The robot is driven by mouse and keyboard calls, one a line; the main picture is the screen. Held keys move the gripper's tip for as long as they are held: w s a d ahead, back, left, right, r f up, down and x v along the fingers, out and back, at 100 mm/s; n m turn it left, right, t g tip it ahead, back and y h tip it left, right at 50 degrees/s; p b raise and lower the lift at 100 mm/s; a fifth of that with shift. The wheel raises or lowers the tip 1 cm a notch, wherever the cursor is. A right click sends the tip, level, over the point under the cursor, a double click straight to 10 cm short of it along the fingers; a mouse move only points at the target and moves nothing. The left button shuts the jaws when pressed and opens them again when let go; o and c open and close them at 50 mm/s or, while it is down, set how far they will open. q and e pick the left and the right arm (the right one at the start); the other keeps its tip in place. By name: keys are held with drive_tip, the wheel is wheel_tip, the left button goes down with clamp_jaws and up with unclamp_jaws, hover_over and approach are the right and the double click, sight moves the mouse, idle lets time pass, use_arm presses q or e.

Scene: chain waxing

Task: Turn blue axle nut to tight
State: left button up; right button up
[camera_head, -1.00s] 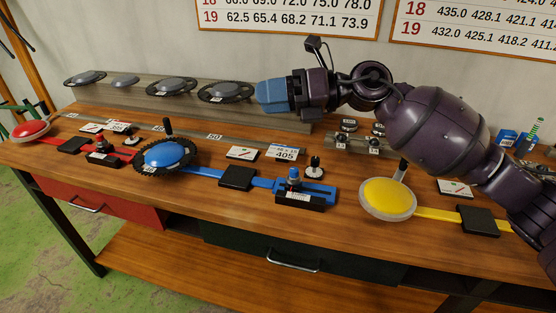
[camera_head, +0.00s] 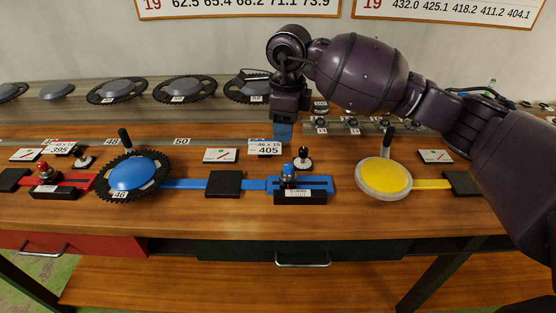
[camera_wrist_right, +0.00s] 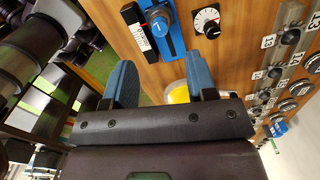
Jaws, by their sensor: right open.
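The blue axle nut (camera_head: 287,170) sits on top of the blue slotted axle block (camera_head: 318,186) at the right end of the blue bar. My right gripper (camera_head: 283,133) points down above the bench, just behind the nut and apart from it. In the right wrist view the nut (camera_wrist_right: 160,22) shows beyond the fingers. The two blue fingers of the right gripper (camera_wrist_right: 160,78) are spread with nothing held between them. My left gripper is in neither current view.
A small dial with a black knob (camera_head: 303,160) stands close right of the nut. The 405 card (camera_head: 265,147) lies behind it. A blue disc with a chainring (camera_head: 131,175) is left, and a yellow disc (camera_head: 384,177) is right. Chainrings (camera_head: 185,89) line the back.

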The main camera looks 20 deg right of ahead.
sight(289, 165)
drive_tip(key=f, duration=0.7)
drive_tip(key=d+f, duration=0.1)
drive_tip(key=f, duration=0.2)
drive_tip(key=shift+s+f, duration=0.35)
drive_tip(key=shift+f, duration=0.05)
use_arm(q)
drive_tip(key=shift+d+r, duration=0.15)
drive_tip(key=shift+d, duration=0.2)
use_arm(e)
drive_tip(key=shift+a, duration=0.1)
drive_tip(key=shift+c, duration=0.5)
drive_tip(key=c, duration=0.8)
use_arm(q)
drive_tip(key=shift+s, duration=0.2)
use_arm(e)
drive_tip(key=shift+c, duration=0.2)
